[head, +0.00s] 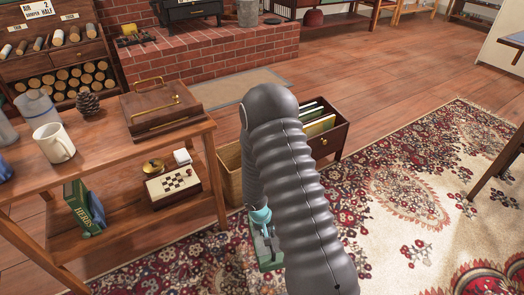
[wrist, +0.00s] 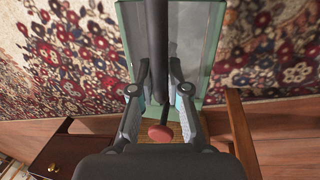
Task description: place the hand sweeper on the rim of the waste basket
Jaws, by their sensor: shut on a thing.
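The hand sweeper, a green pan-like piece (head: 269,252) with a dark handle, is held by my gripper (head: 261,217), low beside my arm in the head view. In the wrist view the green sweeper (wrist: 205,40) fills the top middle, and my gripper (wrist: 158,90) is shut on its dark handle, which ends in a red tip. The tan waste basket (head: 231,176) stands on the floor behind my gripper, partly hidden by my arm and the table leg. In the wrist view, a strip of tan basket (wrist: 178,132) shows past the red tip. The sweeper appears apart from the basket.
A wooden table (head: 110,160) with a mug (head: 54,143), a pinecone and a wooden case stands left of the basket. A dark crate of folders (head: 328,142) stands to its right. The patterned rug (head: 410,190) is clear on the right.

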